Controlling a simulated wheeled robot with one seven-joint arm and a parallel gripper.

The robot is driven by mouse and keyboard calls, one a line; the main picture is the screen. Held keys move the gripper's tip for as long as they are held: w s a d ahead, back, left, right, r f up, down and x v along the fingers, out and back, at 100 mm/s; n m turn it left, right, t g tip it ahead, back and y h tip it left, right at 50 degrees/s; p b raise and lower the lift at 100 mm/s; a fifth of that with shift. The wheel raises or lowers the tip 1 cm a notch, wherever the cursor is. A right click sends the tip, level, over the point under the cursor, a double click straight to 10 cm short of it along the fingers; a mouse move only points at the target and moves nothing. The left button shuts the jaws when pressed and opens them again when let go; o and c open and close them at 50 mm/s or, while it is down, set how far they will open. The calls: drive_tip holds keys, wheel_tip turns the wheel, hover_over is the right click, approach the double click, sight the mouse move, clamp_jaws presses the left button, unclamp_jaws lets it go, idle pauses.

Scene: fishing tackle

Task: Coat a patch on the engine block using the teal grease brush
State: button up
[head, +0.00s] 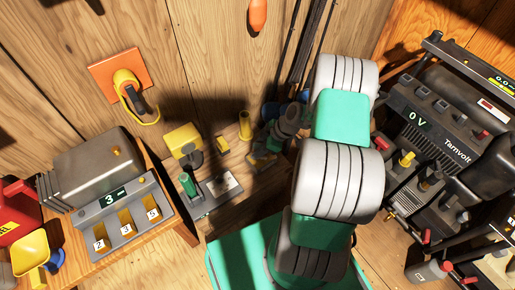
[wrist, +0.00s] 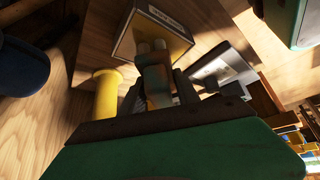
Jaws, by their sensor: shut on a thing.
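My gripper (head: 264,152) is low over the bench in the head view, partly hidden by my arm. In the wrist view my gripper (wrist: 158,92) is shut on a small greyish thing with rust-orange marks (wrist: 156,76). I cannot tell whether this is the teal grease brush. The labelled plate also shows at the right in the wrist view (wrist: 222,66). I cannot make out the engine block with certainty.
A yellow cylinder (head: 245,125) stands close left of my gripper, with a yellow block (head: 183,140) farther left. A grey unit with a display (head: 95,165) fills the left. A dark machine reading 0 V (head: 430,135) stands at the right. A wooden wall lies behind.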

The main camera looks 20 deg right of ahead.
sight(257, 144)
drive_tip(key=shift+f+b, duration=0.4)
drive_tip(key=shift+f, duration=0.05)
idle(1.1)
drive_tip(key=shift+r+p, duration=2.6)
drive_tip(key=shift+r, duration=0.95)
